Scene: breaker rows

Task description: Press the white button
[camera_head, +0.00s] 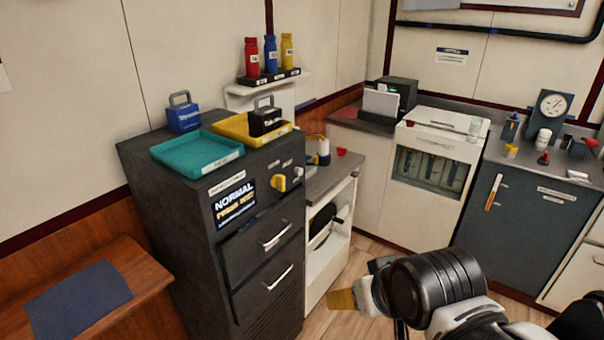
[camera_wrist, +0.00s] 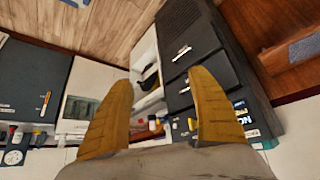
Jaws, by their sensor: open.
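A small white button (camera_head: 299,172) sits at the upper right of the front of a dark cabinet (camera_head: 258,228), to the right of a yellow knob (camera_head: 279,184). A lit display (camera_head: 235,202) reading "NORMAL" is left of the knob. My gripper (camera_head: 358,288) is in front of and to the right of the cabinet, low in the head view, apart from the button. In the wrist view its two yellow fingers (camera_wrist: 161,80) are spread with nothing between them. The cabinet (camera_wrist: 190,45) appears there turned over; I cannot make out the button in that view.
A teal tray (camera_head: 183,160) and a yellow tray with a black padlock (camera_head: 265,120) are on the cabinet top, beside a blue padlock (camera_head: 183,117). A white shelf unit (camera_head: 318,288) adjoins on the right. Open floor shows around my gripper.

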